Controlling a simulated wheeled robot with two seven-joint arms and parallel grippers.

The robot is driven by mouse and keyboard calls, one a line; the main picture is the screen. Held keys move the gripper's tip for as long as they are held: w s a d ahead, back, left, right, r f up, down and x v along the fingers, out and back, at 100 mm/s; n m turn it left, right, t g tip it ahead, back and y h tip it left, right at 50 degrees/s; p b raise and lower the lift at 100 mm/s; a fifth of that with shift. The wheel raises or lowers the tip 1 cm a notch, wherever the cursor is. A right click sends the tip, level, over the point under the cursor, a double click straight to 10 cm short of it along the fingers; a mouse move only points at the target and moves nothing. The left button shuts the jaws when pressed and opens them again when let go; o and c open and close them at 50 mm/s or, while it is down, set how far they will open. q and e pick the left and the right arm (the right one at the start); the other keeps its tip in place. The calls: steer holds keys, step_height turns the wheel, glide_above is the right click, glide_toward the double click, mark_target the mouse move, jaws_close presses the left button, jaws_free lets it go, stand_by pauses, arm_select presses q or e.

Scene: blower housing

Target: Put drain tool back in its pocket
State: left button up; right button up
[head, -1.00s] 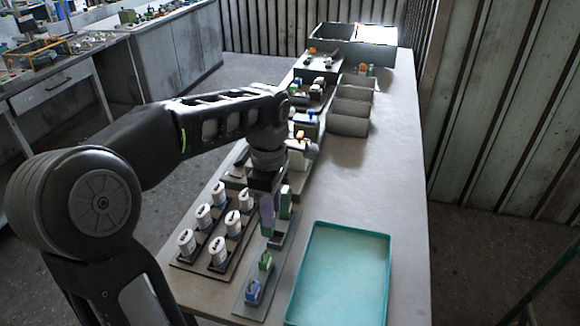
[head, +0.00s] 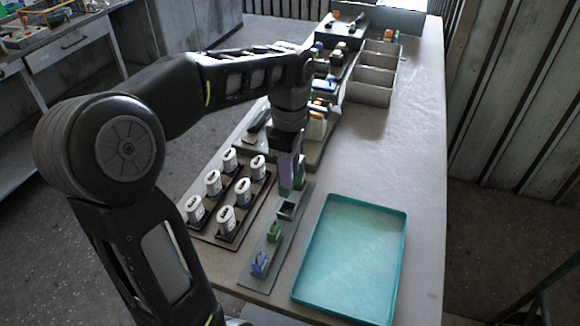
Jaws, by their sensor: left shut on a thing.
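A narrow grey tool rack (head: 268,262) lies on the table left of the teal tray. It has a square pocket (head: 287,211) that looks empty. A green piece (head: 274,231) and a blue piece (head: 259,264) stand in its near part, and a taller green block (head: 300,174) stands at its far end. My left gripper (head: 289,152) points down over the far part of the rack, shut on a purple upright piece (head: 285,170), which I take as the drain tool. Its lower end shows just beyond the empty pocket and looks clear of it. My right gripper is out of view.
A dark holder (head: 233,234) with several white canisters is left of the rack. The teal tray (head: 345,262) is empty. Grey bins (head: 369,92) and other tool holders stand farther back. The right side of the table is clear.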

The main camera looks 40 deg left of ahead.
mark_target(292, 189)
arm_select(q)
steer(key=shift+f+b, duration=1.3)
steer(key=shift+f, duration=0.75)
steer(key=shift+w+d+f, duration=0.1)
steer(key=shift+d+f, duration=0.05)
steer(key=shift+d, duration=0.1)
steer(key=shift+f+b, duration=1.25)
steer(key=shift+f, duration=0.3)
steer(key=o, duration=1.2)
steer(key=shift+c, duration=0.2)
steer(key=shift+r, duration=0.1)
steer(key=shift+r, duration=0.55)
step_height(292, 189, up, 7)
steer(key=p, duration=0.1)
steer(key=shift+f, duration=0.2)
steer(key=shift+r, duration=0.1)
